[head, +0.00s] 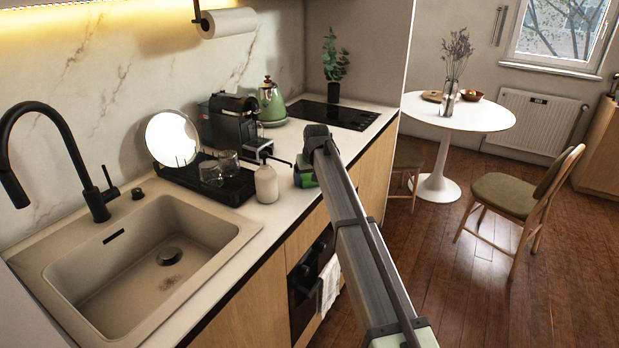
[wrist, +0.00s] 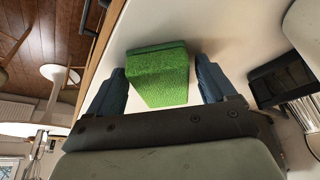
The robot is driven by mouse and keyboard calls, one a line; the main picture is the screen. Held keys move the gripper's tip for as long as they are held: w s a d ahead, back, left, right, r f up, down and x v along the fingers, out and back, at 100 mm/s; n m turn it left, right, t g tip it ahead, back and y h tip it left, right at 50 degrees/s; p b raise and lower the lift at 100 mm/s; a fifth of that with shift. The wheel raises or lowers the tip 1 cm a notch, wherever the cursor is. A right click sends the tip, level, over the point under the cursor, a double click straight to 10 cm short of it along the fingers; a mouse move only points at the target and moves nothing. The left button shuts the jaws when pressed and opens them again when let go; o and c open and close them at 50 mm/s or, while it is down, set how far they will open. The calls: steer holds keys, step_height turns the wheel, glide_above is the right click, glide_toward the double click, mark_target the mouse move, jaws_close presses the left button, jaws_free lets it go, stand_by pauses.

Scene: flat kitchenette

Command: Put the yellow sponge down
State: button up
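A green block that looks like a sponge (wrist: 160,75) lies between my fingers in the wrist view. I see no yellow sponge; this block looks plain green. My gripper (wrist: 162,78) has its two fingers wide apart, one on each side of the block, with a narrow gap visible at the right finger. In the head view, my gripper (head: 305,172) is low over the counter (head: 283,213), near its front edge. A bit of green (head: 307,183) shows there, mostly hidden by my gripper. Whether the block touches the counter is hard to tell.
A soap bottle (head: 266,184) stands just left of my gripper, beside a black drying rack (head: 225,188) with glasses. The sink (head: 150,250) is further left. A coffee machine (head: 230,125) and green kettle (head: 271,103) stand behind. Free counter lies between gripper and hob (head: 335,115).

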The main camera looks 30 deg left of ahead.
steer(key=shift+o, duration=0.5)
steer(key=shift+r, duration=0.1)
steer(key=shift+r, duration=0.2)
steer(key=v, duration=1.1)
steer(key=shift+r, duration=0.35)
steer(key=shift+s+d, duration=0.1)
steer(key=shift+d, duration=0.05)
